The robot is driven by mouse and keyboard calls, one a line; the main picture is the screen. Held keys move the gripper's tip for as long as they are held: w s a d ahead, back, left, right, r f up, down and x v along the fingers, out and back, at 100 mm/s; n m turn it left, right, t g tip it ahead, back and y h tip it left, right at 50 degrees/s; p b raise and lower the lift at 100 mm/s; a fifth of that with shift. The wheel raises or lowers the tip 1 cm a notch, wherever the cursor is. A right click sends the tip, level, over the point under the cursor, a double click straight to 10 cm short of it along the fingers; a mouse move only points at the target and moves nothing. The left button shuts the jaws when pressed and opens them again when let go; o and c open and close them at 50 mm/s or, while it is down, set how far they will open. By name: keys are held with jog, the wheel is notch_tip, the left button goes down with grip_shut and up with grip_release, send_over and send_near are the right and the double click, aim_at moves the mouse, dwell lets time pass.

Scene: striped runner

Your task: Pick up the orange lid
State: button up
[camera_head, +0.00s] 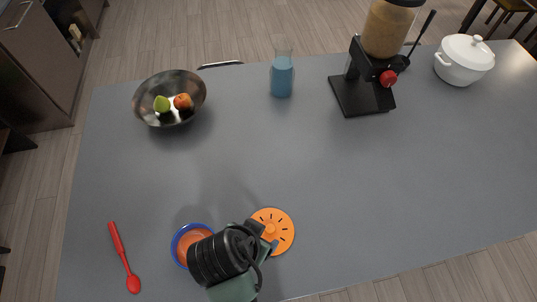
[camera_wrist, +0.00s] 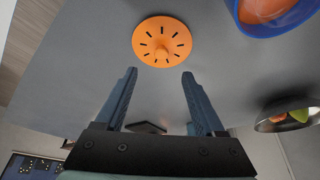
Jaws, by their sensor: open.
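The orange lid (camera_head: 284,234) is a round disc with dark slots and a small knob, lying flat on the grey table near its front edge. In the wrist view the lid (camera_wrist: 150,37) lies beyond the fingertips, with its knob towards my gripper. My gripper (camera_wrist: 159,72) is open and empty, its two blue-grey fingers apart. In the head view my gripper (camera_head: 268,236) is over the lid's left part and hides some of it. I cannot tell the exact height between the fingers and the knob.
A blue-rimmed orange bowl (camera_head: 178,245) stands just left, partly hidden by my arm. A red spoon (camera_head: 121,252) lies further left. A metal bowl of fruit (camera_head: 145,96), a blue bottle (camera_head: 282,78), a dispenser (camera_head: 362,95) and a white pot (camera_head: 463,65) stand further back. The table's middle is clear.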

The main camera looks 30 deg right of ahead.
send_over(270, 229)
jog(key=s+a, duration=0.2)
notch_tip(270, 229, down, 5)
jog(key=shift+s+a+r, duration=0.1)
jog(key=shift+w+d+f+p, duration=0.2)
jog(key=shift+w+f+p, duration=0.1)
jog(key=shift+f+p, duration=0.25)
jog(key=shift+w+p+x, duration=0.15)
jog(key=shift+p+x, duration=0.05)
jog(key=shift+x, duration=1)
jog(key=shift+w+p+x, duration=0.1)
jog(key=shift+p+x, duration=0.1)
jog(key=shift+x, duration=0.95)
grip_shut()
